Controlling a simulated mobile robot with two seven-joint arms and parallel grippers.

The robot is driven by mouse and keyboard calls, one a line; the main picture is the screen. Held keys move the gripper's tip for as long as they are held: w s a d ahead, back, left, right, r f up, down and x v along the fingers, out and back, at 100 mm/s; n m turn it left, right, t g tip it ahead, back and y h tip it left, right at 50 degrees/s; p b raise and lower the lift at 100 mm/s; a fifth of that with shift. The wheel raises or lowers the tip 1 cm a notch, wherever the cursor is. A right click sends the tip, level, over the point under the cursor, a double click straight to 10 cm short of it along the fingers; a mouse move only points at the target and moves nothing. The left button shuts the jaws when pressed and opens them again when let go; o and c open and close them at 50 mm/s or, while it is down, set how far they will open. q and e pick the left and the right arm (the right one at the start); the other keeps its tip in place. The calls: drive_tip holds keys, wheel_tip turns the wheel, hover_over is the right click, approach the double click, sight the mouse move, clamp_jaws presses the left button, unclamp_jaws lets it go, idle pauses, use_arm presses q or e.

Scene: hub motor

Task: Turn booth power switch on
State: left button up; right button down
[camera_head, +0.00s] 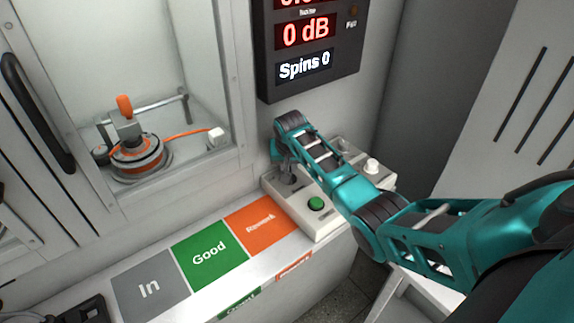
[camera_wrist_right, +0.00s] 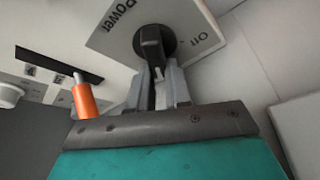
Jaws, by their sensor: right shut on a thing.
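The power switch is a black rotary knob (camera_wrist_right: 152,42) on a light plate (camera_wrist_right: 105,35) lettered "Power" and "Off" in the right wrist view. My right gripper (camera_wrist_right: 158,88) is shut on the knob's handle. In the head view my right gripper (camera_head: 287,165) reaches down to the control box (camera_head: 272,182), and the arm hides part of the switch. My left gripper is not in either view.
A green button (camera_head: 316,203) and a white knob (camera_head: 371,166) sit near my right arm. The booth (camera_head: 180,60) holds a motor (camera_head: 137,153) with an orange clamp. A display (camera_head: 305,45) reads "0 dB" and "Spins 0". The In, Good and Rework areas (camera_head: 208,252) are empty.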

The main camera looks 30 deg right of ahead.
drive_tip(key=shift+d+r+m+h, duration=0.15)
drive_tip(key=shift+m+h, duration=0.25)
drive_tip(key=shift+m, duration=0.7)
drive_tip(key=shift+g, duration=0.3)
drive_tip(key=c, duration=1.1)
unclamp_jaws()
drive_tip(key=shift+s, duration=0.1)
drive_tip(key=shift+o, duration=0.2)
drive_tip(key=v, duration=1.2)
drive_tip(key=shift+r, duration=0.3)
drive_tip(key=shift+s, duration=0.1)
